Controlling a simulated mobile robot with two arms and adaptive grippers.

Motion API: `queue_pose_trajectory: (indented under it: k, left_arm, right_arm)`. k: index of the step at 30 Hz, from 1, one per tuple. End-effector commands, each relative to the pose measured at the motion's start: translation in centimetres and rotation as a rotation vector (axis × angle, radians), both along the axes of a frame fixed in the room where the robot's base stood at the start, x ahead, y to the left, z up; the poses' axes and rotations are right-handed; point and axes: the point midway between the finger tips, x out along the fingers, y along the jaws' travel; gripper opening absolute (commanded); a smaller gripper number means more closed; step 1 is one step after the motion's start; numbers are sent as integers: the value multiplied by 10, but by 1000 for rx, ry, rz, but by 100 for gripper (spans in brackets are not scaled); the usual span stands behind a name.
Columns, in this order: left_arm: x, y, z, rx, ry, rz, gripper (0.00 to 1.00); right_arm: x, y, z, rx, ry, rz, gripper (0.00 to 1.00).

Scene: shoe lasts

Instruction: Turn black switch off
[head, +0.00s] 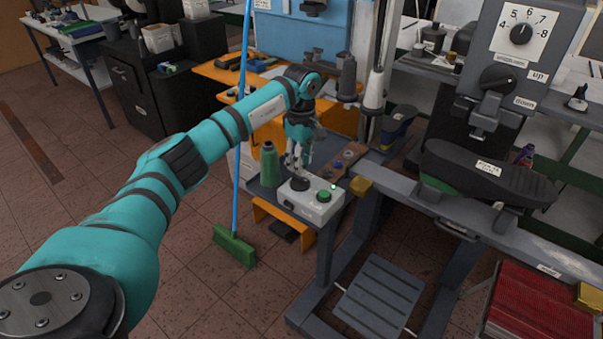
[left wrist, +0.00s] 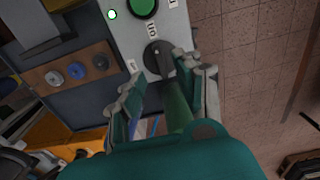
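The black switch (head: 299,184) is a round knob on top of a light grey control box (head: 317,209). In the left wrist view the black switch (left wrist: 158,57) has a raised grip bar and small labels beside it. A green round button (head: 324,196) and a small lit green lamp (head: 333,187) share the box top. My left gripper (head: 296,163) points down just over the switch. In the left wrist view its fingers (left wrist: 158,84) are spread, one on each side near the knob; I cannot tell whether they touch it. My right gripper is out of view.
A green broom (head: 236,246) with a blue handle stands left. A black shoe form (head: 487,175) sits on the machine at right.

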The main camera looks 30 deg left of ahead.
Motion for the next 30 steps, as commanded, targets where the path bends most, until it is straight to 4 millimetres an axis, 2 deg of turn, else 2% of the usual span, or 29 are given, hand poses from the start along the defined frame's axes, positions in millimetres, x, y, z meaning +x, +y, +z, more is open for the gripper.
queue_pose_trajectory:
  k: [3, 9, 13, 21, 29, 30]
  left_arm:
    - [-1, 0, -23, -1, 5, 1, 34]
    - [0, 0, -49, -1, 2, 0, 34]
    - [0, 0, -56, -1, 0, 0, 34]
    - [0, 0, -58, 0, 0, 0, 34]
    - [0, 0, -57, 0, 0, 0, 1]
    - [0, 0, -57, 0, 0, 0, 0]
  right_arm:
    - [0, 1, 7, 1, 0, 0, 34]
    - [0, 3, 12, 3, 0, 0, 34]
    - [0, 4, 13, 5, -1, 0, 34]
    - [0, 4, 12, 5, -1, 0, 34]
    - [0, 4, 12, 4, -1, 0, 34]
    - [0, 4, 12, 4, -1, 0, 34]
